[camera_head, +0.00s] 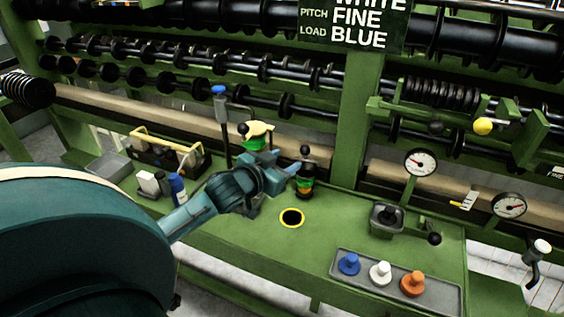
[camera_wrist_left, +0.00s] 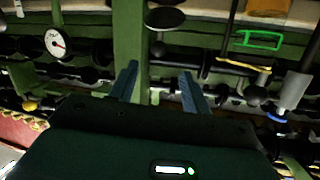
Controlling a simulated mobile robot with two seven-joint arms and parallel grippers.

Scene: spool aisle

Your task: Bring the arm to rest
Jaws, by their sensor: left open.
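My left arm comes in from the left in the head view and reaches over the green bench (camera_head: 235,237). My left gripper (camera_head: 293,172) is above the bench, close to a dark bottle-like object with a green and orange band (camera_head: 306,181); I cannot tell whether they touch. In the left wrist view the two fingers of the left gripper (camera_wrist_left: 160,82) stand apart with nothing between them. That view looks upside down toward the machine's bars. My right gripper is in neither view.
A yellow-ringed hole (camera_head: 292,217) is in the bench. A tray (camera_head: 340,271) holds blue, white and orange knobbed pieces. A lever with a blue top (camera_head: 220,103), a tool caddy (camera_head: 160,153), a gauge (camera_head: 420,163) and a sign (camera_head: 352,25) stand around. Bare bench lies left of the tray.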

